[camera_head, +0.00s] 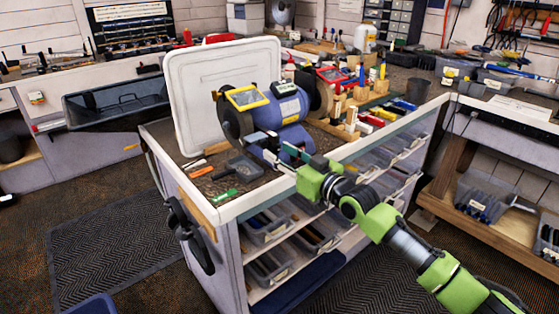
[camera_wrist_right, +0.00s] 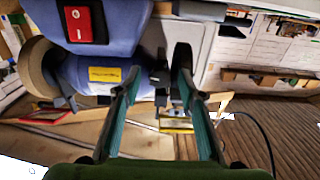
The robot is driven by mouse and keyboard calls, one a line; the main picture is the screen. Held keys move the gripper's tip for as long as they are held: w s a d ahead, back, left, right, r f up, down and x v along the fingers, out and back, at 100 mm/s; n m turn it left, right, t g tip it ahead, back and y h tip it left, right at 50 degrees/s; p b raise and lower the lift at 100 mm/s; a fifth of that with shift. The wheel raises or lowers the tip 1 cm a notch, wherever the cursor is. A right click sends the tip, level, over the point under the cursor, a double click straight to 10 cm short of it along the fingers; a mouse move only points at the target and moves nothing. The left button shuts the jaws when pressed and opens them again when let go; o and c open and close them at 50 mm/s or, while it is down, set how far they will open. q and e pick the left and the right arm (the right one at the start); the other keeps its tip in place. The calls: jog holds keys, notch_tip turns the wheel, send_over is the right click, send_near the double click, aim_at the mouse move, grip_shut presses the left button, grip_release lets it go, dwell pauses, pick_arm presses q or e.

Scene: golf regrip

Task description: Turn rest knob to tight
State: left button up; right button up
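A blue bench grinder (camera_head: 285,108) stands on the workbench, with a dark wheel at its left end and a yellow-framed eye shield (camera_head: 246,97) above it. My right gripper (camera_head: 275,152) reaches in from the right, low in front of the grinder. In the right wrist view, its two teal fingers (camera_wrist_right: 157,73) are apart. A small black part (camera_wrist_right: 160,88) of the grinder's rest hardware shows between them, near the dark wheel (camera_wrist_right: 182,58). I cannot tell whether this is the rest knob or whether a finger touches it. My left gripper is not in view.
A white board (camera_head: 200,75) stands upright behind the grinder. A black tray (camera_head: 244,166) and small tools lie at the bench's front left corner. Wooden blocks and bottles crowd the bench to the right. Open shelves with bins (camera_head: 268,232) are below.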

jog(key=shift+w+a, duration=0.25)
jog(key=shift+w, duration=0.05)
jog(key=shift+r, duration=0.1)
grip_shut()
jog(key=m, duration=0.4)
grip_release()
jog(key=v, duration=1.2)
